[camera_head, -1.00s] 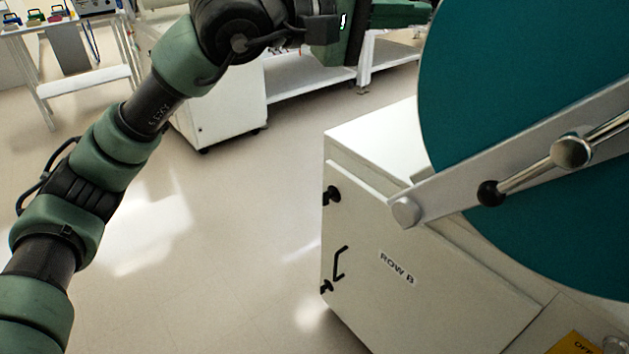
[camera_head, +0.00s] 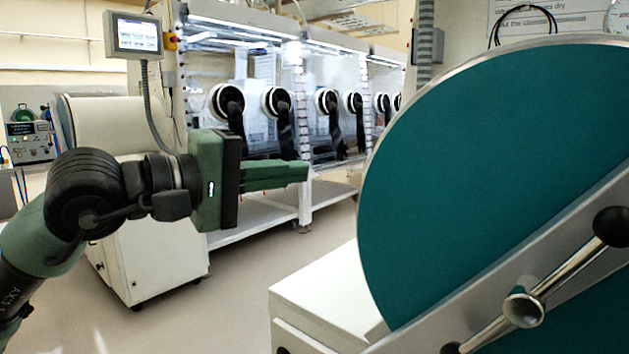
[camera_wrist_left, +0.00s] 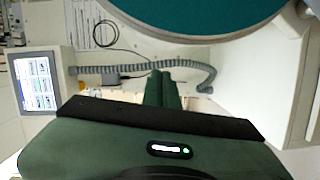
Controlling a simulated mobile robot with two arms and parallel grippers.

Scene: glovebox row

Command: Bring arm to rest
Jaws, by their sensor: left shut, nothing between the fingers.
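My left arm comes in from the left in the head view. Its green gripper (camera_head: 306,171) points to the right with its fingers together and nothing between them. The fingers also show in the left wrist view (camera_wrist_left: 161,74), closed side by side. The gripper is in free air, to the left of the large round teal door (camera_head: 480,190) and apart from it in the picture. My right gripper is not in view.
A silver lever with black knobs (camera_head: 523,308) crosses the teal door's front. A white cabinet (camera_head: 315,298) stands below it. A control screen (camera_head: 136,35) and a row of gloveboxes with black gloves (camera_head: 280,102) stand behind. Open floor (camera_head: 225,315) lies between.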

